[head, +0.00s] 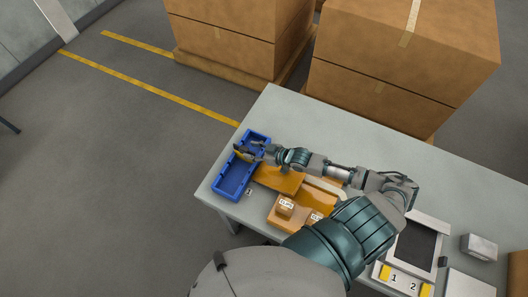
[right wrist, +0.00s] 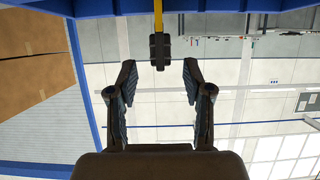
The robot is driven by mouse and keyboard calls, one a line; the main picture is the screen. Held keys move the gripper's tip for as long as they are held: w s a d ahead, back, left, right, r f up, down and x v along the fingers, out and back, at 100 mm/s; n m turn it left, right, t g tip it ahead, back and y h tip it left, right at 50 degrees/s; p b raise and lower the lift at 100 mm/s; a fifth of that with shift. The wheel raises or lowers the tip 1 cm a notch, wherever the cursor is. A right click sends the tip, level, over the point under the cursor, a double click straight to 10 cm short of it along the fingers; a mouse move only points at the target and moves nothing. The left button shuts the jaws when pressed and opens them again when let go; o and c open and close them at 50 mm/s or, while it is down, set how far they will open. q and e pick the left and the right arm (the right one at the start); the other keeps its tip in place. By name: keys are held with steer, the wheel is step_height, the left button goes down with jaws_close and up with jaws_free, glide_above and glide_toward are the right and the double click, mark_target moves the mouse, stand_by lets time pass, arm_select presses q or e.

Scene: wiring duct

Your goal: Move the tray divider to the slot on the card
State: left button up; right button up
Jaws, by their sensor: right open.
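A blue tray (head: 233,181) lies at the left end of the table, and its blue edge also shows in the right wrist view (right wrist: 220,6). A yellow divider (head: 240,154) is at the tray; in the right wrist view it is a thin yellow strip (right wrist: 158,16) with a black grip (right wrist: 160,51). My right gripper (head: 245,150) is at the tray's far part. In the right wrist view my right gripper (right wrist: 160,76) is open, its fingers apart on either side of the black grip's line, not touching it. A panel marked 1 and 2 (head: 398,281) is at the lower right; I cannot tell whether it is the card.
Orange-brown blocks (head: 279,180) and a small labelled box (head: 285,205) stand right of the tray, beneath my right arm. A dark-screened device (head: 416,246) and a grey box (head: 478,246) are at right. Large cartons (head: 400,60) stand behind the table. The table's far strip (head: 330,132) is clear.

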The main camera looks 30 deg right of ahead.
steer(key=v, duration=0.7)
steer(key=shift+s, duration=0.25)
steer(key=shift+r, duration=0.15)
steer(key=shift+d, duration=0.1)
